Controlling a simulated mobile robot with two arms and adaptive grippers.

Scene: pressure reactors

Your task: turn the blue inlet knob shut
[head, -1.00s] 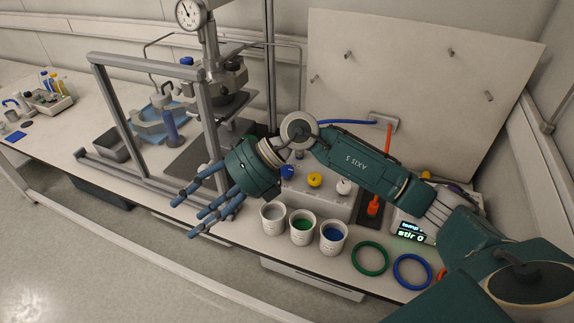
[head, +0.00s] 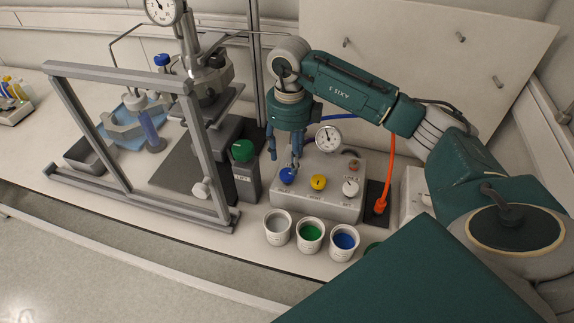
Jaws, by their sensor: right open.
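The blue inlet knob (head: 287,176) sits at the left end of a grey control box (head: 320,204), beside a yellow knob (head: 319,182) and a white knob (head: 350,188). My right gripper (head: 284,164) points down just above and behind the blue knob. Its blue-grey fingers are open, with one to the left of the knob and others close over its back edge. I cannot tell whether they touch the knob. My left gripper is out of view.
Three cups (head: 310,236) stand in front of the box. A metal frame (head: 125,78) and reactor stand (head: 207,75) are to the left, with a green-knobbed grey unit (head: 243,172) between. An orange cable (head: 386,180) runs right of the box.

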